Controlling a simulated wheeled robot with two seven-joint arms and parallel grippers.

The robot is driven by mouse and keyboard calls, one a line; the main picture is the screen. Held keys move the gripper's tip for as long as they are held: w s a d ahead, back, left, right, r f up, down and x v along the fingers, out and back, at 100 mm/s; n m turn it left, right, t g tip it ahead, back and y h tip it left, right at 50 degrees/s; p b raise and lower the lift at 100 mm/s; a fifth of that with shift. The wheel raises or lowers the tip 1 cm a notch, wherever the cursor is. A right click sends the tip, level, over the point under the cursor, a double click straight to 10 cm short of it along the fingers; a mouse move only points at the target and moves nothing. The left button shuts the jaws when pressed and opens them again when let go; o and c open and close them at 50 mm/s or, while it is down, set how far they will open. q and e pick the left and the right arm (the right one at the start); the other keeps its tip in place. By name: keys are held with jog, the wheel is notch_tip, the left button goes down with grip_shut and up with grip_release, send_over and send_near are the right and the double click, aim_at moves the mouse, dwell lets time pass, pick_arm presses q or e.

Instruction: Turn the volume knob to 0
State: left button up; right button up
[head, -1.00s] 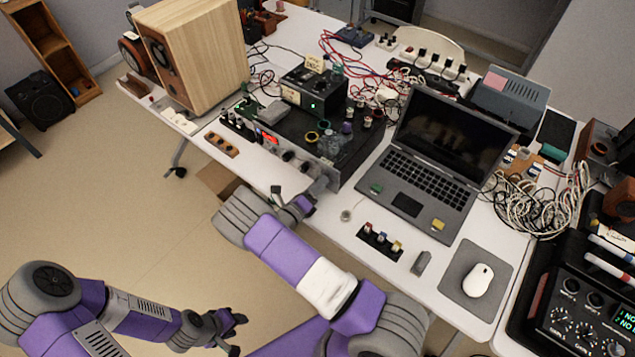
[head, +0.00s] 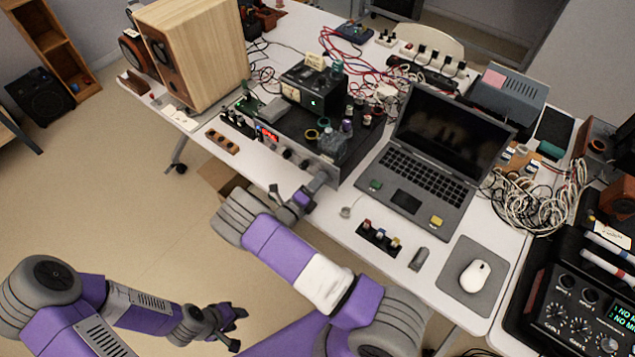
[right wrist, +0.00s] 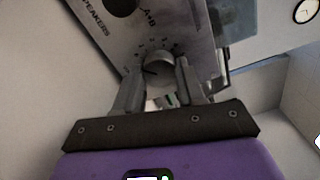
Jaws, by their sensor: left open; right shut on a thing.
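The amplifier (head: 268,121) stands on the white table, its silver front panel facing my arms. A dark knob marked SPEAKERS, A+B (right wrist: 124,5) is above left. My left gripper (head: 238,326) is open and empty, low over the floor.
A wooden speaker (head: 205,55) stands left of the amplifier, and an open laptop (head: 455,130) stands to its right. A small black box with coloured knobs (head: 379,238) and a mouse (head: 475,277) lie near the front edge. Loose cables (head: 540,200) crowd the right side.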

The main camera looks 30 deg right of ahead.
jog(key=shift+f, duration=0.1)
jog(key=o, duration=1.1)
jog(key=shift+c, duration=0.2)
jog(key=shift+a, duration=0.15)
jog(key=v, duration=0.7)
jog(key=shift+s+a, duration=0.15)
jog(key=shift+a, duration=0.05)
